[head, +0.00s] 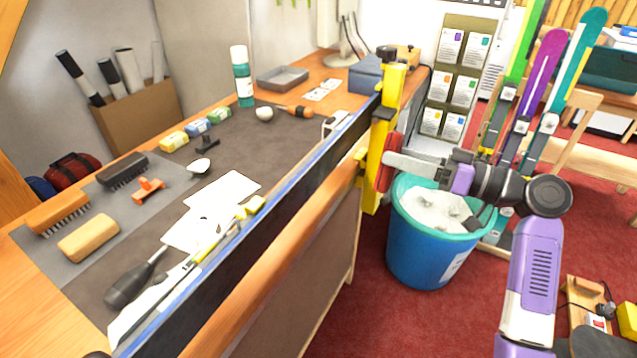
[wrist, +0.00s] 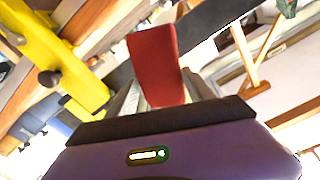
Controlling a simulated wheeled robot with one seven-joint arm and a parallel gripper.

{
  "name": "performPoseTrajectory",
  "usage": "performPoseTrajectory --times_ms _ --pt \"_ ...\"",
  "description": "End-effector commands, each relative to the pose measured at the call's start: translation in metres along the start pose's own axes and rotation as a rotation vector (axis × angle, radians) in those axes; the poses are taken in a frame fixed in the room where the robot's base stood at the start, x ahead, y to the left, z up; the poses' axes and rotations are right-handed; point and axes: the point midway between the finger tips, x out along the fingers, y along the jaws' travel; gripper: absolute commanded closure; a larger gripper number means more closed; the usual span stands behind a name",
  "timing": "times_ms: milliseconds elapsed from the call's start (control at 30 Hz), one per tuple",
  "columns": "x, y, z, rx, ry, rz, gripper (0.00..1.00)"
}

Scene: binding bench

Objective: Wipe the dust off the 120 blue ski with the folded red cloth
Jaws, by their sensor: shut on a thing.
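The blue ski (head: 262,205) stands on edge along the bench's front side, a blue strip above its dark face, running from the lower left toward the yellow clamp (head: 394,110). My gripper (head: 392,162) is beside the clamp, near the ski's far end, shut on the folded red cloth (head: 383,166). In the wrist view the red cloth (wrist: 155,62) stands up from between the fingers, with the yellow clamp (wrist: 50,60) to its left. I cannot tell whether the cloth touches the ski. No dust can be made out, nor any number on the ski.
A blue bucket (head: 425,245) stands below my gripper. Several upright skis (head: 530,85) stand at the right.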

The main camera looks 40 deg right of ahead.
Motion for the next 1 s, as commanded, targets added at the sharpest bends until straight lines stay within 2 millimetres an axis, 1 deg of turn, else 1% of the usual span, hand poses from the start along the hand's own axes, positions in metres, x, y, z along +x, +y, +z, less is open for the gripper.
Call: performPoseTrajectory --times_ms 300,467,1000 --pt "0.001 0.000 0.000 0.000 0.000 0.000 0.71" --pt "0.006 -0.002 0.001 0.000 0.000 -0.001 0.71" --pt "0.057 -0.016 0.007 0.000 -0.001 0.000 0.71"
